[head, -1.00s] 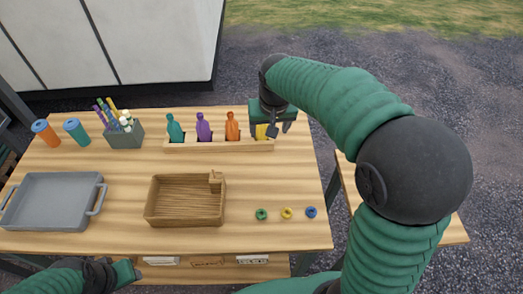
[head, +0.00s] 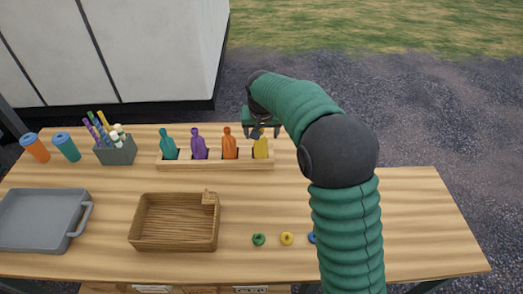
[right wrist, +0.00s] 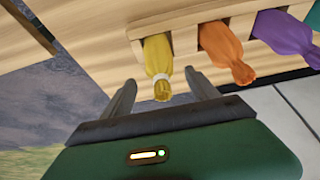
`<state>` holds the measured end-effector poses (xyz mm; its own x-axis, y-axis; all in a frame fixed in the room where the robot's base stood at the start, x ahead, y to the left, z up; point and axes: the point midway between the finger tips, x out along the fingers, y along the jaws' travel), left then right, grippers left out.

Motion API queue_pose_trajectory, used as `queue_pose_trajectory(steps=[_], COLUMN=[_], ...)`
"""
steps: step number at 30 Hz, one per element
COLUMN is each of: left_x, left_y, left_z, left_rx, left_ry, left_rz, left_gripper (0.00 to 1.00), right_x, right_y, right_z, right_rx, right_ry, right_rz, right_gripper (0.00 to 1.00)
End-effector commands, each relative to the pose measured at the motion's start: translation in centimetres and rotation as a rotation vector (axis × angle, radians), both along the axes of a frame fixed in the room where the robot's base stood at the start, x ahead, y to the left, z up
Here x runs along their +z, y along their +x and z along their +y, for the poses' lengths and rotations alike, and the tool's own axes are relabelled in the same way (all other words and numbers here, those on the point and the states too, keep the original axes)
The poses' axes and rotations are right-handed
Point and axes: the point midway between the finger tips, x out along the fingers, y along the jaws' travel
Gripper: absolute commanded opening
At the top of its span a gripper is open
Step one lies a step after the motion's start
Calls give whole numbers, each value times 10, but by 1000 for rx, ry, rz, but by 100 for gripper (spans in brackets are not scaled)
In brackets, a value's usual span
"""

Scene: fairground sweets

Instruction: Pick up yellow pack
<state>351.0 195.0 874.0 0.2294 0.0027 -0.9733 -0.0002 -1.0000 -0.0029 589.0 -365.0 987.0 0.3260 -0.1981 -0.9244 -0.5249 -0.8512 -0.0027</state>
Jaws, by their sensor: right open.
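The yellow pack (head: 261,148) stands in the rightmost slot of the wooden rack (head: 215,166) in the head view. Its upper part is partly hidden by my right gripper (head: 262,130), which is above and behind it. In the right wrist view the yellow pack (right wrist: 158,62) has a pale band near its gathered top. That top lies between the two spread fingers of my right gripper (right wrist: 160,95), with gaps on both sides. The right gripper is open and empty. My left gripper is not in the head view now.
Beside the yellow pack stand orange (head: 230,144), purple (head: 198,144) and teal (head: 168,144) packs. A wooden basket (head: 138,244), a grey tray (head: 78,232), a pen holder (head: 117,153) and small green (head: 258,239) and yellow (head: 286,238) rings are on the table.

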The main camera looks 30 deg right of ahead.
Motion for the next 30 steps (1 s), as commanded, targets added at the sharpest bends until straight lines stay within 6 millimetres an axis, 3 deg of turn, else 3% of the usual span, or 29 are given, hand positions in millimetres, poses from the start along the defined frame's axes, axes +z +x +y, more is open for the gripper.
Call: queue_pose_trajectory(steps=[4, 12, 27, 30], left_x=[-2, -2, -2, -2], left_y=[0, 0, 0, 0], left_z=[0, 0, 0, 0], left_rx=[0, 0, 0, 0], left_ry=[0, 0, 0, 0], left_rz=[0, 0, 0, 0], left_gripper=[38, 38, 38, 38], right_x=[-24, -27, -28, -28], right_y=[8, 10, 10, 10], right_z=[-6, -6, -7, -7], right_rx=[1, 1, 1, 1], right_ry=[1, 0, 0, 1], right_rz=[2, -1, 1, 2], right_gripper=[69, 68, 2, 0])
